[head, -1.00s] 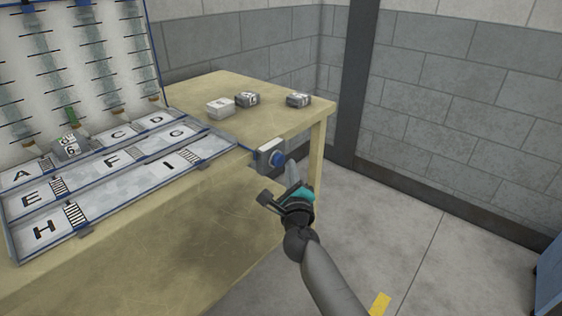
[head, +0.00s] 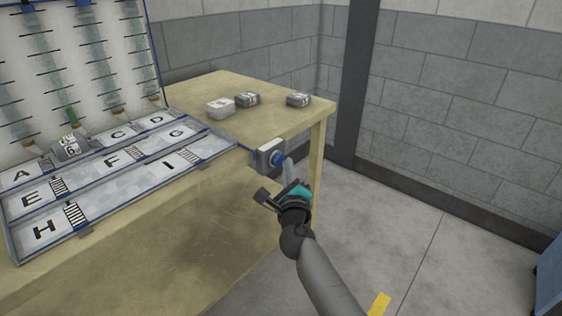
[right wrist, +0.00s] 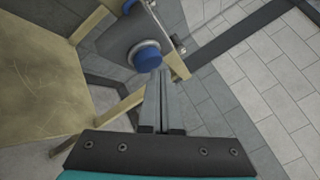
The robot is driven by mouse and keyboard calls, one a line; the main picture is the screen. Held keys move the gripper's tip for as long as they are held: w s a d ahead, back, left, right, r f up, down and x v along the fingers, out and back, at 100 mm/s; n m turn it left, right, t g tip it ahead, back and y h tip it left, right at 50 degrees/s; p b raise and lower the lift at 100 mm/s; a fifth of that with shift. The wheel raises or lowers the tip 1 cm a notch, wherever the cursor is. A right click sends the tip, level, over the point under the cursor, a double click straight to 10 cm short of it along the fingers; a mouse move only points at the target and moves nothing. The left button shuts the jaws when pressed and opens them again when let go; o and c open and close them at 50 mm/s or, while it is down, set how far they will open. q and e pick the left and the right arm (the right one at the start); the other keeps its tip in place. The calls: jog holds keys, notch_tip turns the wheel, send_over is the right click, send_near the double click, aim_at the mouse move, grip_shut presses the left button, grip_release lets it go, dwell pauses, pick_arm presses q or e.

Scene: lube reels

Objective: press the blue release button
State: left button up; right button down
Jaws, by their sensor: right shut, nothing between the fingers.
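The blue release button (head: 277,158) sits on a grey box (head: 265,155) at the right end of the lettered tray rack, by the table's edge. In the right wrist view the round blue button (right wrist: 148,57) stands out from a pale collar on the dark box. My right gripper (head: 287,162) is shut and empty, its fingers pointing up at the button. In the right wrist view its fingertips (right wrist: 160,73) lie at the button's lower right edge. I cannot tell whether they touch it. My left gripper is not in view.
The lettered tray rack (head: 130,185) lies on the wooden table (head: 180,250), with a block (head: 70,148) near its back left. A white block (head: 220,108) and two grey blocks (head: 298,100) stand farther back. The floor to the right is mostly clear.

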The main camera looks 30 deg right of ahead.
jog(key=shift+w+a, duration=0.15)
jog(key=shift+w, duration=0.3)
dwell(0.5)
jog(key=shift+s, duration=0.1)
jog(key=shift+s+d+p, duration=0.3)
jog(key=shift+s, duration=0.45)
jog(key=shift+s, duration=0.1)
jog(key=shift+s+d+p, duration=0.2)
jog(key=shift+s+d, duration=0.15)
jog(key=shift+s, duration=0.4)
jog(key=shift+s+d+p, duration=0.25)
jog(key=shift+s+d, duration=0.05)
jog(key=shift+s, duration=0.4)
jog(key=shift+s+d+p, duration=0.2)
jog(key=shift+s+d, duration=0.15)
jog(key=shift+s, duration=0.4)
